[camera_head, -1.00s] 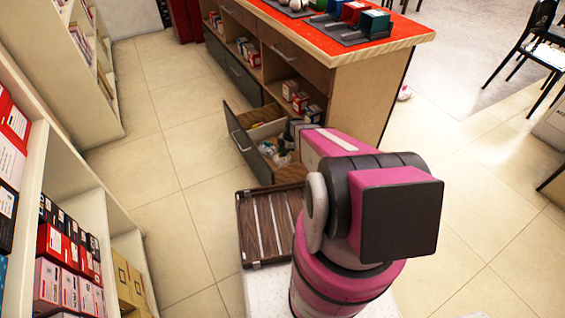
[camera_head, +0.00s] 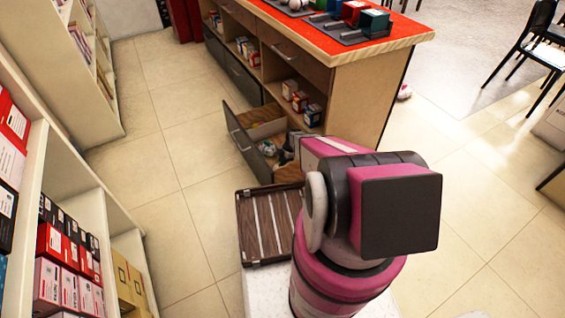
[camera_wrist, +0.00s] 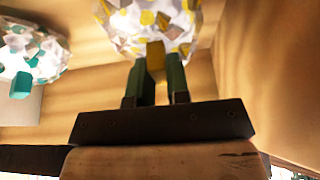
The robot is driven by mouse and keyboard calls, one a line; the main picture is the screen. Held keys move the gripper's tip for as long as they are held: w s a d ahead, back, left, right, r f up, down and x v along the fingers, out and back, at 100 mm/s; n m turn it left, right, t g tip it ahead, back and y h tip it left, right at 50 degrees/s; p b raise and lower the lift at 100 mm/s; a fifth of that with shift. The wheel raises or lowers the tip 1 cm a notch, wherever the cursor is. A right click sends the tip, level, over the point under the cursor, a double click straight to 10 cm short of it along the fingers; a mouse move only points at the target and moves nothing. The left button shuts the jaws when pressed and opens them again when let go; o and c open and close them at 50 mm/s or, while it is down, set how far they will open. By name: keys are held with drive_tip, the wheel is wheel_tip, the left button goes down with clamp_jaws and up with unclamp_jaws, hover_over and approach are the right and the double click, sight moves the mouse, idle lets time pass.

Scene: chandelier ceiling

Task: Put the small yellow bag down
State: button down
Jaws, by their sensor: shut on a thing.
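In the wrist view, a small white bag with yellow spots (camera_wrist: 148,28) and a yellow tab is at the top centre. My gripper (camera_wrist: 157,65) has its two green fingers shut on the bag's yellow tab. Wooden surfaces surround it, and it appears to be inside the drawer. In the head view, the open drawer (camera_head: 240,138) juts out of the counter. My arm hides the gripper and the yellow bag there.
A similar bag with teal spots (camera_wrist: 30,50) is at left in the wrist view. The counter (camera_head: 350,95) stands behind the drawer. A slatted brown tray (camera_head: 240,232) lies in front. A shelf of boxes (camera_head: 75,185) is at left, with clear floor between.

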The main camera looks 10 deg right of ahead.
drive_tip(key=c, duration=1.1)
unclamp_jaws()
drive_tip(key=shift+f, duration=0.1)
drive_tip(key=s+v, duration=0.1)
drive_tip(key=v, duration=0.6)
drive_tip(key=shift+w+r, duration=0.4)
drive_tip(key=shift+w, duration=0.15)
drive_tip(key=shift+d, duration=0.1)
